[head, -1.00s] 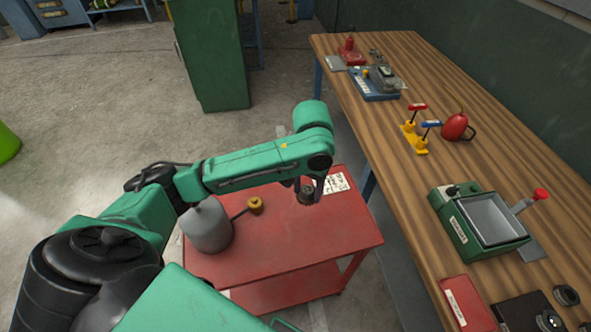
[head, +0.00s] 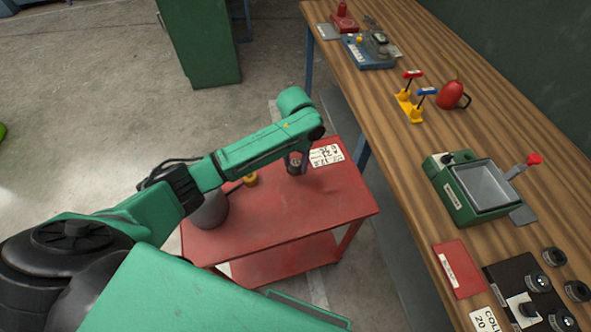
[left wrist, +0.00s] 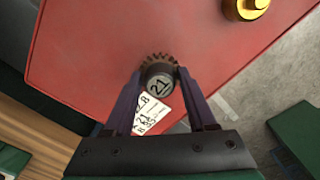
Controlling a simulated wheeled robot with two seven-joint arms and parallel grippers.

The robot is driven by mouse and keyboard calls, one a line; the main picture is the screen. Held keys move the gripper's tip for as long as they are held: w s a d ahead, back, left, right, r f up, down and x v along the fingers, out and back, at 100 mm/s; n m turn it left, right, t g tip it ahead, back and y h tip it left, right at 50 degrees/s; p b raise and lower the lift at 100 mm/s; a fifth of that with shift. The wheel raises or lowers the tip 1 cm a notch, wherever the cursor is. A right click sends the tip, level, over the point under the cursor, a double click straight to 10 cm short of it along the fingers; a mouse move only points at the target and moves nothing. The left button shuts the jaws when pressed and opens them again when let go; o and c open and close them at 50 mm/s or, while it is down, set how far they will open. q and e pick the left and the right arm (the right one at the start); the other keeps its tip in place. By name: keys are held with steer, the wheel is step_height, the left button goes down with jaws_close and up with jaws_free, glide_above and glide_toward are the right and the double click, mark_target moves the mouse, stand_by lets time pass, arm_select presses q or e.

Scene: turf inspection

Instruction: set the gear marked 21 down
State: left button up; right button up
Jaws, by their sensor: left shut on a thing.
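The gear marked 21 (left wrist: 160,82) is a dark, toothed piece with a grey hub, its number facing the left wrist camera. My left gripper (left wrist: 158,92) is shut on its hub. In the head view the gear (head: 296,167) is at the left gripper (head: 297,160), over the red cart (head: 320,205). I cannot tell whether it touches the cart top. My right gripper is not in view.
A grey can (head: 208,210) and a yellow-brass piece (head: 250,179) are on the cart's left part. The wooden bench (head: 400,160) on the right holds a green machine with a tray (head: 480,190). The cart's front is clear.

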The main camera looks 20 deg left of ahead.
mark_target(296, 178)
arm_select(q)
step_height(296, 178, down, 4)
steer(key=shift+f, duration=0.2)
steer(key=o, duration=1.4)
steer(key=shift+f, duration=0.1)
step_height(296, 178, up, 12)
steer(key=shift+r, duration=0.2)
steer(key=shift+f, duration=0.1)
